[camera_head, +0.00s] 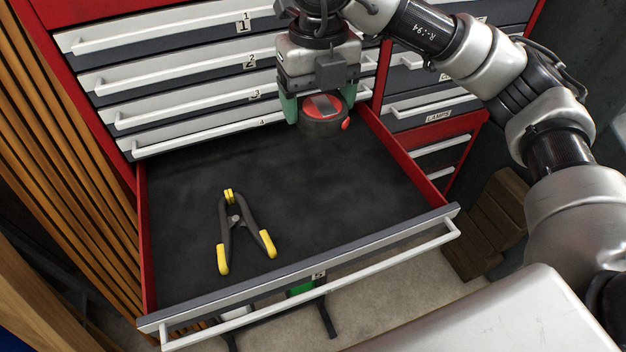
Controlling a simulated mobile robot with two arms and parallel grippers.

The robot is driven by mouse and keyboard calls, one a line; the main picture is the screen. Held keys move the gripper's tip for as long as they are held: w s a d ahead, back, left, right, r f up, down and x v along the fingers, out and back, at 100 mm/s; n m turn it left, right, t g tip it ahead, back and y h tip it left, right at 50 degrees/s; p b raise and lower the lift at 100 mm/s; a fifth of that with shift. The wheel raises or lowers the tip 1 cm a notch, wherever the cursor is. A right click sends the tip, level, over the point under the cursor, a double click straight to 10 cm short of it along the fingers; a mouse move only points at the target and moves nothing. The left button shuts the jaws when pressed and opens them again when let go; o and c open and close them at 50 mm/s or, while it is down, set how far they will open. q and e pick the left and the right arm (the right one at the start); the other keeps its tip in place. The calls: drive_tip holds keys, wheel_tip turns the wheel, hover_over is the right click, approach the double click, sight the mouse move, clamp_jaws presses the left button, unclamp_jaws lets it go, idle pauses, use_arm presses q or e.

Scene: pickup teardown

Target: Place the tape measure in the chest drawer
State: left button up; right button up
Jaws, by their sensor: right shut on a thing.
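The tape measure (323,112) is dark with a red top and a small red tab at its right side. My right gripper (318,108) is shut on it, with green-tipped fingers on either side. It is held over the back right part of the open chest drawer (330,190); I cannot tell exactly how high above the drawer floor it is. The drawer has a dark liner, red side walls and a grey front with a long white handle. My left gripper does not show.
A black spring clamp (235,222) with yellow tips lies in the drawer, left of centre. Shut drawers with white handles (180,65) rise behind. Wooden slats (75,150) stand at the left and a wooden crate (490,225) at the right. The drawer's right half is clear.

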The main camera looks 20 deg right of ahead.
wheel_tip(320, 180, down, 9)
drive_tip(key=p, duration=0.1)
hover_over(316, 193)
wheel_tip(316, 193, down, 4)
drive_tip(key=shift+f+p, duration=0.25)
drive_tip(key=shift+p, duration=0.1)
drive_tip(key=shift+f, duration=0.5)
wheel_tip(316, 193, down, 3)
drive_tip(key=shift+f+p, duration=0.2)
drive_tip(key=shift+p, duration=0.15)
drive_tip(key=shift+f, duration=0.25)
drive_tip(key=o, duration=1.1)
drive_tip(key=shift+c, duration=0.2)
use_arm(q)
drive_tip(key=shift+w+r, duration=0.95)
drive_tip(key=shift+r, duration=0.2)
use_arm(e)
drive_tip(key=shift+r, duration=0.1)
